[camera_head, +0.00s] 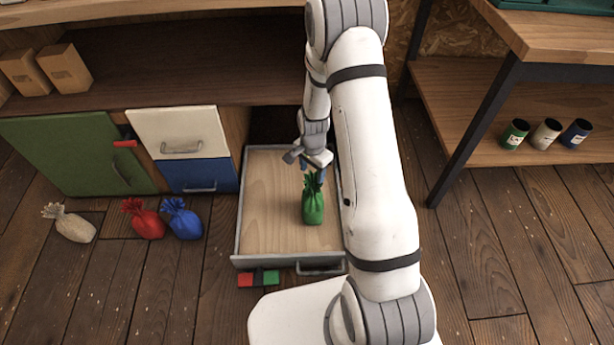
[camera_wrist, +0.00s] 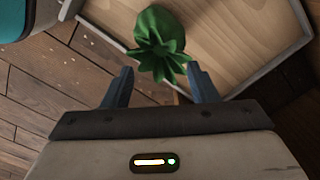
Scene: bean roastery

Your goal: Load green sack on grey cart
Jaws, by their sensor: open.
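My gripper (camera_head: 310,163) is open just above and behind the sack's top in the head view. In the wrist view the sack (camera_wrist: 158,45) shows just beyond and between the two open fingers of my gripper (camera_wrist: 160,88), with nothing clamped. I cannot tell whether the fingers touch the leafy top. No grey cart can be made out in either view.
A beige sack (camera_head: 70,223), a red sack (camera_head: 145,219) and a blue sack (camera_head: 182,219) lie on the floor at left. A red, black and green block (camera_head: 258,279) is by the drawer front. A shelf with several cans (camera_head: 545,134) stands right. Floor right of my arm is clear.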

